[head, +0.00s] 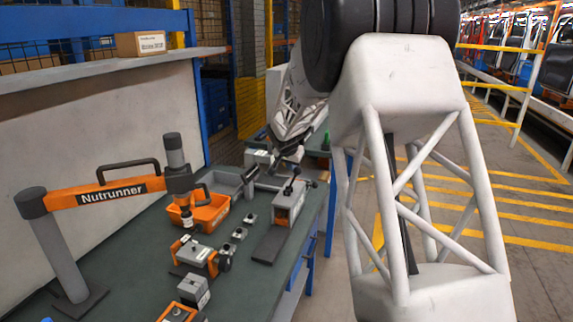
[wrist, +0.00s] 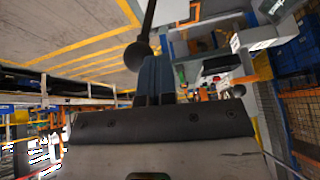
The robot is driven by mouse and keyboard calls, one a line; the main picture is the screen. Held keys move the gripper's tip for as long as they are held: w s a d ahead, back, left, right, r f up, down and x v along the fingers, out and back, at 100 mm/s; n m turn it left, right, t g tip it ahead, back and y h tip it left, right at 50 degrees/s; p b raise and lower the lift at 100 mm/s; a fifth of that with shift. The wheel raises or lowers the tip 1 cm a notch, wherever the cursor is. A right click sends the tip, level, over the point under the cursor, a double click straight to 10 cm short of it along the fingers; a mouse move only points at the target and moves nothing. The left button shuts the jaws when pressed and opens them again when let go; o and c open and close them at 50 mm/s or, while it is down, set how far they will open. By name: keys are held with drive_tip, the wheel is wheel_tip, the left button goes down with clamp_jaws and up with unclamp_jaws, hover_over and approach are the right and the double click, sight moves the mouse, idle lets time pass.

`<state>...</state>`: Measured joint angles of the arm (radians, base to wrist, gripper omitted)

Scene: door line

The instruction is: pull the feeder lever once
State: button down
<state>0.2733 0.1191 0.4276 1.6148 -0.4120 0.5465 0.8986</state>
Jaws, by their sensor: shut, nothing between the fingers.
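The feeder (head: 288,207) is a grey and orange box unit near the right edge of the green bench in the head view. Dark rods with round black knobs show at its top; my gripper partly crowds this spot, so their exact layout is hard to tell. In the wrist view a dark lever rod (wrist: 149,18) ends in a black ball knob (wrist: 138,56). My gripper (wrist: 155,64) is shut and empty, its blue-grey fingertips right beside the ball, not around it. I cannot tell whether they touch. In the head view my gripper (head: 291,160) is small, just above the feeder.
The Nutrunner arm (head: 105,192) stands on the left of the bench (head: 130,262). An orange bin (head: 205,213), small blocks and an orange-grey fixture (head: 197,258) lie between it and the feeder. A cardboard box (head: 140,44) sits on the shelf behind. The floor at right is open.

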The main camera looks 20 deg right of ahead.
drive_tip(key=shift+s+d+f, duration=0.15)
drive_tip(key=shift+s+d, duration=0.5)
drive_tip(key=shift+s+d+f, duration=0.15)
drive_tip(key=shift+s, duration=0.05)
drive_tip(key=shift+s+d+f, duration=0.1)
drive_tip(key=shift+w+a+r, duration=0.3)
drive_tip(key=shift+a+r, duration=0.1)
drive_tip(key=shift+a, duration=0.05)
drive_tip(key=v, duration=1.1)
drive_tip(key=shift+s+d+r, duration=0.2)
drive_tip(key=shift+s+r, duration=0.05)
drive_tip(key=shift+r, duration=0.1)
